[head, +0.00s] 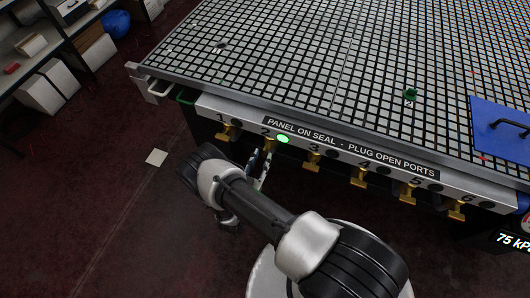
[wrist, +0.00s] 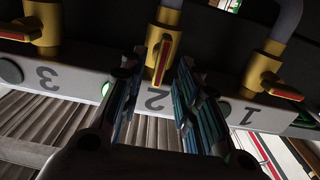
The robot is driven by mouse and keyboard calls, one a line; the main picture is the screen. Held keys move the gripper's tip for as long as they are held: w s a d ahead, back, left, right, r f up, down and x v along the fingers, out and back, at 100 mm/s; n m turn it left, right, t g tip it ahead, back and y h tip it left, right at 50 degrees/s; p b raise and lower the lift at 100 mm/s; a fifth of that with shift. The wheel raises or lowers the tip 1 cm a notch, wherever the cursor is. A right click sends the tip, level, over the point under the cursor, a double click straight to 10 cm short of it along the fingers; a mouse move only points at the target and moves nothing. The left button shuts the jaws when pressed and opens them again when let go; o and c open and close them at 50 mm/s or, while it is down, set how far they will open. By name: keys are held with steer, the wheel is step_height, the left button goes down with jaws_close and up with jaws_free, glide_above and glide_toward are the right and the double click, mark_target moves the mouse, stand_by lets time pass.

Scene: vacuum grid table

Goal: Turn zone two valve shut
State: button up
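The zone two valve (wrist: 163,58) is a brass body with a red-edged lever, above the upside-down "2" in the wrist view. Its lever lies roughly in line with its pipe. In the head view the valve (head: 270,144) hangs under the table's front edge, partly hidden by my gripper (head: 259,170). In the wrist view my gripper (wrist: 155,88) is open, with its fingers on either side of the lever's near end. Gaps show beside the lever; contact cannot be told.
Neighbouring valves one (wrist: 265,75) and three (wrist: 42,30) flank it with levers crosswise to their pipes. A green light (head: 283,139) glows beside label 2. The grid table (head: 300,60) bears a blue panel (head: 500,125) at right. A gauge display reads 75 kPa (head: 513,242).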

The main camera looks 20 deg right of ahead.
mark_target(264, 154)
steer(key=shift+b+x, duration=0.35)
steer(key=shift+x, duration=1.75)
steer(key=shift+c, duration=0.2)
jaws_close()
